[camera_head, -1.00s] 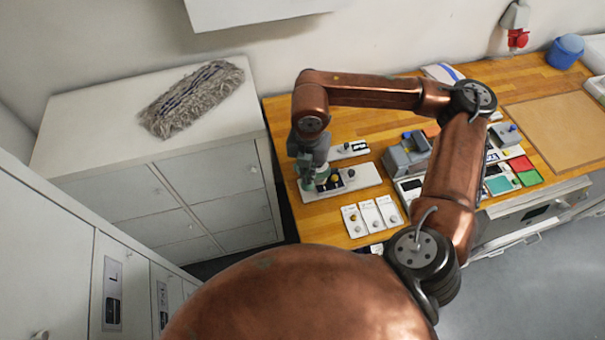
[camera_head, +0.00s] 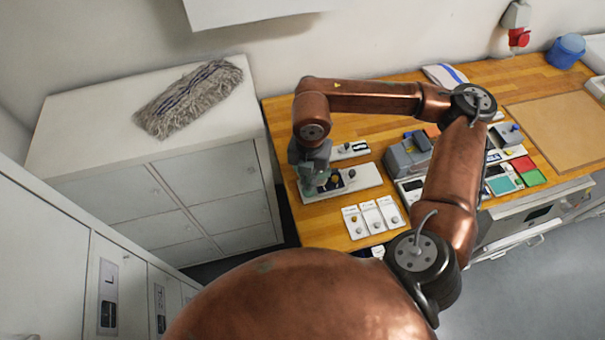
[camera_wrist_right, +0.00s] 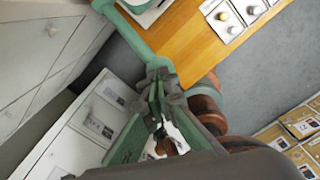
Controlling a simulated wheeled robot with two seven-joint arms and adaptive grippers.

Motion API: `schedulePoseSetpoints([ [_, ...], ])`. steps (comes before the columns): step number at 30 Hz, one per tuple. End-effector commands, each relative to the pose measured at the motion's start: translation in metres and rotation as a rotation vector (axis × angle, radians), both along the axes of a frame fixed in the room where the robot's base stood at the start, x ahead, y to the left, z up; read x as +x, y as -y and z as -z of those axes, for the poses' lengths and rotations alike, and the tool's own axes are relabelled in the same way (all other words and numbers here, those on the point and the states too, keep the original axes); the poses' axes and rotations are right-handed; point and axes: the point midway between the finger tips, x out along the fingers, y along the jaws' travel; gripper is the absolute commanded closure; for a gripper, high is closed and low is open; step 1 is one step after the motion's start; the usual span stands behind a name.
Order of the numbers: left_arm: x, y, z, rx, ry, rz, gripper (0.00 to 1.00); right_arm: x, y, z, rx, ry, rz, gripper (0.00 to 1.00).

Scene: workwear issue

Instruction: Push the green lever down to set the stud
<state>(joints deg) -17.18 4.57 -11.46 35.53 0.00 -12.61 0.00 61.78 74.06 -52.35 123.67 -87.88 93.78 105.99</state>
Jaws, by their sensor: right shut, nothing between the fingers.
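The green lever (camera_wrist_right: 128,32) shows in the right wrist view as a green bar running from the top down to my right gripper (camera_wrist_right: 158,88). My right gripper is shut and empty, with its fingertips at the lower end of that bar; they look in contact, but I cannot tell for sure. In the head view my right gripper (camera_head: 308,168) is at the left end of the worktop, over a pale base plate (camera_head: 366,179) with small dark and yellow parts. Green shows there, mostly hidden by the gripper. The stud cannot be made out. My left gripper is out of view.
Several white cards with knobs (camera_head: 371,219) lie at the worktop's front edge. A grey device (camera_head: 403,160) stands to the right of the plate. A white cabinet (camera_head: 90,130) with a grey mop head (camera_head: 190,98) stands left. The brown board (camera_head: 560,130) is bare.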

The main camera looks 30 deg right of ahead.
Motion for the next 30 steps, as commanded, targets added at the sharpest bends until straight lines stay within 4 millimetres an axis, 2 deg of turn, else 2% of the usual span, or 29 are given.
schedulePoseSetpoints([
  [30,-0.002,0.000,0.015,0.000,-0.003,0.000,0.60,-0.006,-0.001,0.017,0.000,0.000,0.000,1.00],
])
